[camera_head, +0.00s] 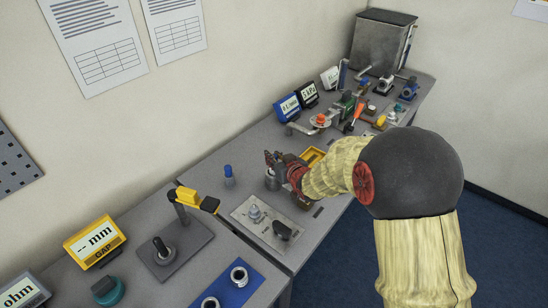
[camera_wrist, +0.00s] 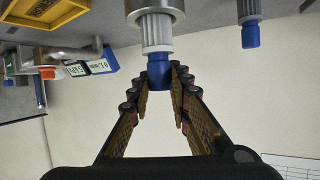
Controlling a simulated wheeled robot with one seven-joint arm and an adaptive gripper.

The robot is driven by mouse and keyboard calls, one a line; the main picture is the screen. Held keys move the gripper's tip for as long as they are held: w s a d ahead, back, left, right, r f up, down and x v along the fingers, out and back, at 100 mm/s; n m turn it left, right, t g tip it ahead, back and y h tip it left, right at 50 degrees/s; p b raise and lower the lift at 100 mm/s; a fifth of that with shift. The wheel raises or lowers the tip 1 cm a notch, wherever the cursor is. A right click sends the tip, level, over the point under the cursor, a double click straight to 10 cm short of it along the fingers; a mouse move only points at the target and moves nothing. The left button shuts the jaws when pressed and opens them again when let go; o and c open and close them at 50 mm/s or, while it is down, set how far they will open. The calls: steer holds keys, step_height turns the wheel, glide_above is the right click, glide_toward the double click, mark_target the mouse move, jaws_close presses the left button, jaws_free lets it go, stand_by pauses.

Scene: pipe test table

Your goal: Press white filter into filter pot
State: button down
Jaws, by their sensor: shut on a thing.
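In the wrist view, my gripper (camera_wrist: 160,80) is shut on the blue end (camera_wrist: 159,72) of the white filter (camera_wrist: 156,30). The filter's pale ribbed body runs into the mouth of the metal filter pot (camera_wrist: 146,14). How deep it sits inside is hidden. In the head view, my gripper (camera_head: 276,160) is directly above the small metallic pot (camera_head: 272,182) on the table, and the filter is hard to make out there. A second blue-ended piece (camera_head: 228,176) stands apart to the left; it also shows in the wrist view (camera_wrist: 250,30).
A yellow tray (camera_head: 311,155) lies just beyond my gripper. A metal plate (camera_head: 247,223) with fittings lies in front of the pot. A yellow-armed device (camera_head: 188,197) stands to the left. Displays (camera_head: 287,106) and several fittings crowd the far table. Bare tabletop surrounds the second blue-ended piece.

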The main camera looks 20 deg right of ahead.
steer(key=shift+f+b, duration=1.75)
steer(key=shift+f, duration=0.3)
stand_by(1.5)
steer(key=c, duration=1.6)
jaws_free()
steer(key=v, duration=1.2)
